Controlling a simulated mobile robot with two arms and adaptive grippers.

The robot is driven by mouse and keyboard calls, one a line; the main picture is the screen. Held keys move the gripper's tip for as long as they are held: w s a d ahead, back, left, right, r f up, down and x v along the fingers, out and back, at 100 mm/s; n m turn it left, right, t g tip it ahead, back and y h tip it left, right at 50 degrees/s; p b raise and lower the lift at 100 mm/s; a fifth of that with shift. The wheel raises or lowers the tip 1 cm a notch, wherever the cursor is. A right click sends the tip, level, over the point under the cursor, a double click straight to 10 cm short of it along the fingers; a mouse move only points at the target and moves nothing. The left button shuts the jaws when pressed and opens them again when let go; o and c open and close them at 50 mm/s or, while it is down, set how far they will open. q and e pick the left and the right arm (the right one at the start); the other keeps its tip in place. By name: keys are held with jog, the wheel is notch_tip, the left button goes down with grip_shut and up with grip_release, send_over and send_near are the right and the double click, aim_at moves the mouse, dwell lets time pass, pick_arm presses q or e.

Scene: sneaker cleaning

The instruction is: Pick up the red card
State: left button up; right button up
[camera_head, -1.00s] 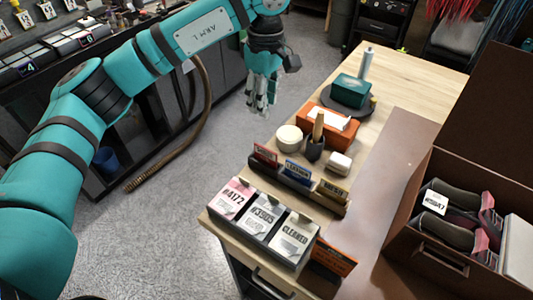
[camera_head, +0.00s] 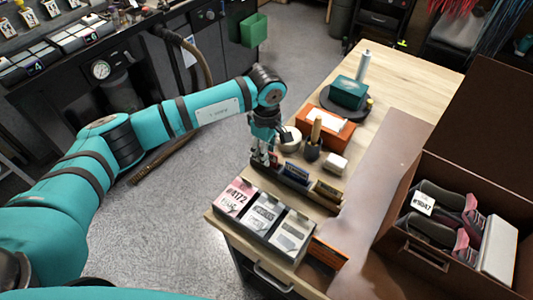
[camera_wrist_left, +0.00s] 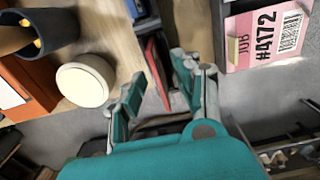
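The red card (camera_wrist_left: 156,72) stands edge-on in the left wrist view, in the dark card holder (camera_wrist_left: 147,24). My left gripper (camera_wrist_left: 160,78) is open, with one finger on each side of the card's near end; I cannot tell whether either finger touches it. A blue card (camera_head: 296,173) and a yellow card (camera_head: 328,190) stand in the other slots. My right gripper is not in view.
A tray of job tags, with the pink tag (camera_head: 235,197) at its left, sits in front of the holder. A round white jar (camera_head: 290,139), a dark brush cup (camera_head: 312,151) and an orange box (camera_head: 325,130) stand behind. A brown shoe box (camera_head: 430,255) is at right.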

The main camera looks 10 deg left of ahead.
pick_arm(q)
jog(key=shift+f, duration=0.35)
jog(key=shift+c, duration=0.4)
grip_shut()
